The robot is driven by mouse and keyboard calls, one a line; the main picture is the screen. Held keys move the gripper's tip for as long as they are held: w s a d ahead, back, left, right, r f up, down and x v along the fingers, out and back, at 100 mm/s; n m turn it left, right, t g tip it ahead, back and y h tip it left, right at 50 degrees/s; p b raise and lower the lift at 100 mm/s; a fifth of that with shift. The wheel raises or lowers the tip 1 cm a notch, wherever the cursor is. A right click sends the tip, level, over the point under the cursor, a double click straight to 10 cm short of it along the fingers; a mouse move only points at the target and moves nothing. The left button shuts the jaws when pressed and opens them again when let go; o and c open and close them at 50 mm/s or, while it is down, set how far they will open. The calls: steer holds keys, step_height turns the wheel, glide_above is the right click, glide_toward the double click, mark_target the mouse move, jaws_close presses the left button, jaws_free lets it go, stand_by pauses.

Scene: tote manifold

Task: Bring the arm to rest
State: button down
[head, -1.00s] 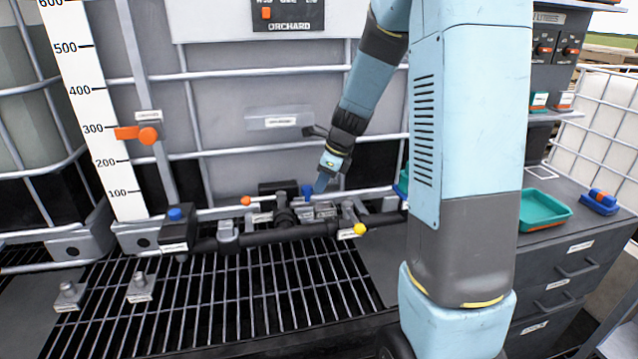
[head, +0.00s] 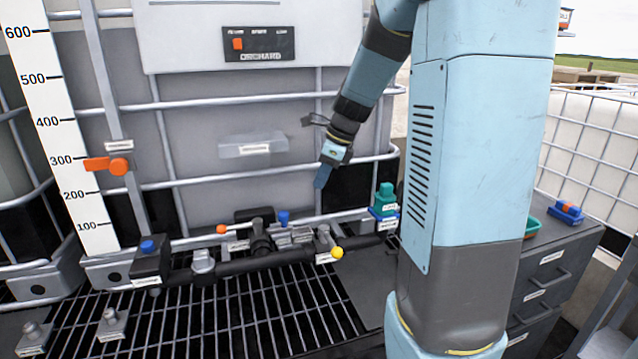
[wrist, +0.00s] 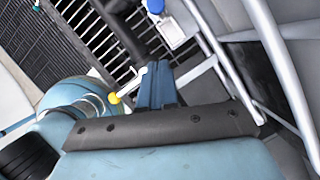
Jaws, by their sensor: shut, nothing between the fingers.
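My gripper (head: 322,177) hangs in front of the caged tote (head: 350,120), above the right part of the pipe manifold (head: 270,260) and apart from it. Its blue fingers are together with nothing between them, and they point down. In the wrist view the blue fingers (wrist: 157,84) also lie side by side. The manifold has a blue knob (head: 283,217), an orange-tipped lever (head: 222,229) and a yellow-tipped lever (head: 337,252). The yellow tip also shows in the wrist view (wrist: 114,98), left of the fingers.
A black grating (head: 220,315) lies below the manifold. A white level scale (head: 60,130) with an orange pointer (head: 118,166) stands at the left. A green and blue item (head: 385,203) sits right of the manifold. A grey drawer cabinet (head: 548,280) stands at the right.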

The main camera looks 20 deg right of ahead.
steer(key=shift+s, duration=0.1)
stand_by(0.3)
steer(key=s+a+r+n+t+h, duration=0.1)
steer(key=s+a+r+n, duration=0.15)
steer(key=s+n, duration=0.55)
steer(key=s+a+r+n+t+h, duration=0.1)
steer(key=s+r+n, duration=0.2)
steer(key=s+n, duration=0.5)
steer(key=s+a+r+n+t+h, duration=0.1)
steer(key=s+a+r+n+h, duration=0.15)
steer(key=s+n, duration=0.55)
steer(key=w+d+f+n+y, duration=0.1)
steer(key=w+d+f+y, duration=0.2)
steer(key=w, duration=0.6)
steer(key=w+d+f+n+g+y, duration=0.15)
steer(key=w+d+f, duration=0.25)
steer(key=w, duration=0.5)
steer(key=w+d+f+y, duration=0.2)
steer(key=w+d+f, duration=0.15)
steer(key=w, duration=0.45)
steer(key=x, duration=1)
steer(key=shift+w+a, duration=0.3)
steer(key=shift+a, duration=0.1)
steer(key=shift+s+a, duration=0.15)
steer(key=shift+a, duration=1.8)
